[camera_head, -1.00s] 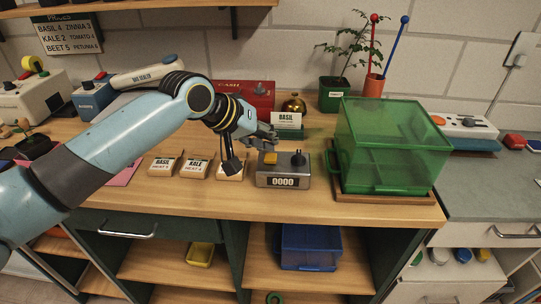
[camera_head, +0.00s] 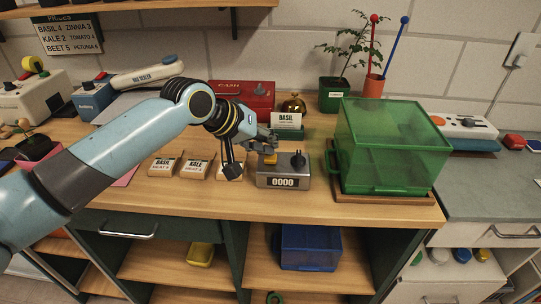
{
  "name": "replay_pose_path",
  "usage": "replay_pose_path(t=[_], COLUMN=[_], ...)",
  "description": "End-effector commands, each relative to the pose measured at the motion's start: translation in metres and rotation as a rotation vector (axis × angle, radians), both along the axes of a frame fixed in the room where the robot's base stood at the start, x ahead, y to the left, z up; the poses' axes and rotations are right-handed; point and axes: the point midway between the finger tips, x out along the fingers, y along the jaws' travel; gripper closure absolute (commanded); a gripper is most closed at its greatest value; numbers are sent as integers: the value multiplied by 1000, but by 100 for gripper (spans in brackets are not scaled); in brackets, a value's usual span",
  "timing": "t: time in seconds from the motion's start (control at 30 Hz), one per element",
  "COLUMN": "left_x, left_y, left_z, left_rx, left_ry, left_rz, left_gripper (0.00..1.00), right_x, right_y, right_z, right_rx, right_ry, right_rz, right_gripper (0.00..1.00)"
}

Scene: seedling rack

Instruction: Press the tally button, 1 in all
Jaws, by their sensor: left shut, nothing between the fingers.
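The tally counter (camera_head: 283,171) is a grey metal box on the wooden counter. Its display (camera_head: 283,183) reads 0000. A yellow button (camera_head: 270,159) is on its top at the left, and a dark knob (camera_head: 298,160) is at the right. My left gripper (camera_head: 267,148) is shut and empty, with its tips just above or at the yellow button; I cannot tell whether they touch it. My right gripper is not in view.
A green translucent box (camera_head: 390,145) stands right of the counter device on a wooden board. Seed packets labelled BASIL (camera_head: 163,167) and KALE (camera_head: 196,168) lie to the left. A brass bell (camera_head: 293,104) and a BASIL sign (camera_head: 288,121) stand behind.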

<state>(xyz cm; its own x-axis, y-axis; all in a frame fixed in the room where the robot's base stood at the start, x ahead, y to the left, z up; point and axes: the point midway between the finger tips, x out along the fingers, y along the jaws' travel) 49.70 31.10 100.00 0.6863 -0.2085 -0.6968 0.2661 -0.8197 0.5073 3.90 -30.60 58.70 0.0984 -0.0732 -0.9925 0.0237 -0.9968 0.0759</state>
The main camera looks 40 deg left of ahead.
Motion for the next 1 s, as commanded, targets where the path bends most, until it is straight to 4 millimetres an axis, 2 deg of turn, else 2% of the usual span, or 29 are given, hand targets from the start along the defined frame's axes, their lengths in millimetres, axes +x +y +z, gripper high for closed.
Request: replay_pose_path(t=[1.0], left_x=[0], left_y=[0], left_z=[-9], left_rx=[0], left_ry=[0], left_rz=[0], left_gripper=[100], right_x=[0], right_y=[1], right_z=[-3], right_rx=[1], right_ry=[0], right_rz=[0], right_gripper=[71])
